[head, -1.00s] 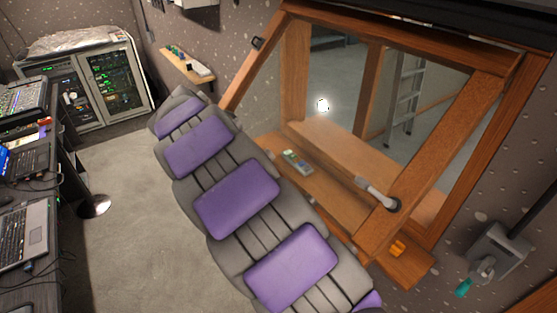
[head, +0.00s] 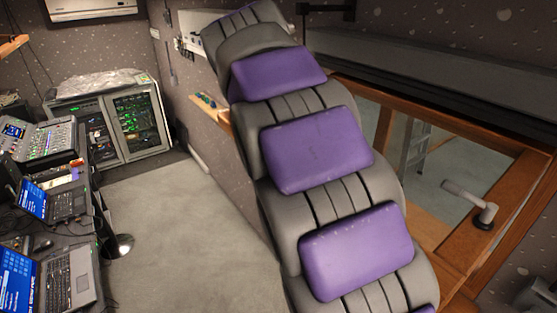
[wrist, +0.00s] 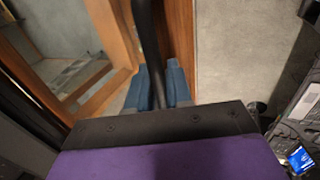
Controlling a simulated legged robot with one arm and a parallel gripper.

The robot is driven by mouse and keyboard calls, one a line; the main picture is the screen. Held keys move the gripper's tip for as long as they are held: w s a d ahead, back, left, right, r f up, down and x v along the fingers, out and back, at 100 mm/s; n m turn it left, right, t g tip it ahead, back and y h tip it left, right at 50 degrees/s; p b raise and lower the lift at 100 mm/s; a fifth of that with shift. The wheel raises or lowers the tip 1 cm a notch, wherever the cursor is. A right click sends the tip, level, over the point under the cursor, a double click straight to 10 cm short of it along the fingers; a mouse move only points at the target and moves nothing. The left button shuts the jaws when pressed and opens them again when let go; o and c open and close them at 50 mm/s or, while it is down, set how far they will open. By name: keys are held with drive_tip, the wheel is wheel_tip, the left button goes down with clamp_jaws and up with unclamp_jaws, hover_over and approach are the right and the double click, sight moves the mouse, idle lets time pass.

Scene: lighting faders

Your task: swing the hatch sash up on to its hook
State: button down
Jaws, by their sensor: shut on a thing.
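The hatch sash (head: 517,185) is a wooden frame with a glass pane, at the right of the head view. A grey lever handle (head: 472,205) sits on its near side. Its far part is hidden behind my arm. My gripper (wrist: 160,88) shows in the wrist view, with blue fingers shut on a dark bar (wrist: 146,45) beside the wooden frame. The bar looks like the sash's black pull, but I cannot tell for sure. My gripper is out of sight in the head view. A dark wall bracket (head: 328,12) shows at the top; whether it is the hook is unclear.
A long grey ledge (head: 440,90) runs above the hatch. A small wall shelf (head: 212,108) is just left of my arm. Desks with laptops (head: 60,280) and a mixing console (head: 38,140) line the left. An equipment rack (head: 135,125) stands behind. The floor (head: 180,225) between is clear.

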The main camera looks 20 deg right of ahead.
drive_tip(key=shift+r, duration=0.8)
